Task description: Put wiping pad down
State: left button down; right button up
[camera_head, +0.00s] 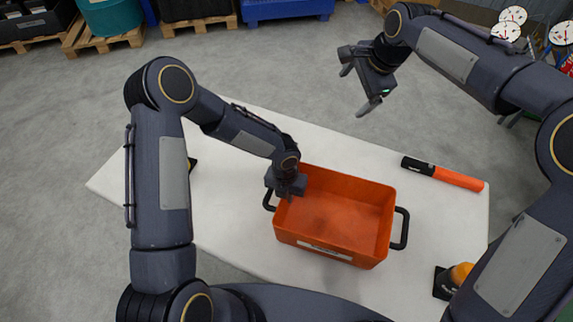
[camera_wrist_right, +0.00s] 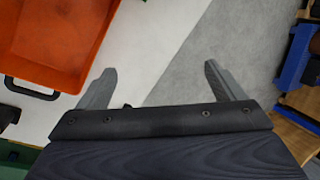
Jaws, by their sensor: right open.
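I see nothing that I can clearly make out as a wiping pad. My right gripper (camera_head: 358,89) is open and empty, raised beyond the table's far edge in the head view. Its two spread fingers (camera_wrist_right: 158,72) show with nothing between them in the right wrist view. My left gripper (camera_head: 288,192) is at the left end of the orange crate (camera_head: 335,235), by the crate's black handle. Its fingers are mostly hidden, so I cannot tell whether they hold anything. The crate looks empty and also shows in the right wrist view (camera_wrist_right: 55,40).
The white table (camera_head: 235,225) holds the crate. A black and orange baton-shaped object (camera_head: 443,173) lies right of it. An orange rounded object (camera_head: 460,273) on a black base stands near right. A small dark and yellow item (camera_head: 192,163) is partly hidden behind my left arm.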

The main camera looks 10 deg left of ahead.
jog(key=w+a+f+m+g, duration=0.1)
jog(key=w+a+f+m, duration=0.35)
jog(key=a+f, duration=0.75)
jog(key=a+f+m+h, duration=0.1)
jog(key=f, duration=0.6)
jog(key=s+a+f+m+g+h, duration=0.1)
jog(key=a+f, duration=0.1)
jog(key=f, duration=0.6)
jog(key=s+a+f+m+g+h, duration=0.1)
jog(key=f+m, duration=0.1)
jog(key=f, duration=0.5)
jog(key=shift+s+a+f, duration=0.2)
jog(key=shift+s+f, duration=0.05)
jog(key=shift+f, duration=0.15)
jog(key=c, duration=1.1)
jog(key=shift+r, duration=0.1)
jog(key=shift+c, duration=0.2)
notch_tip(320, 180, up, 28)
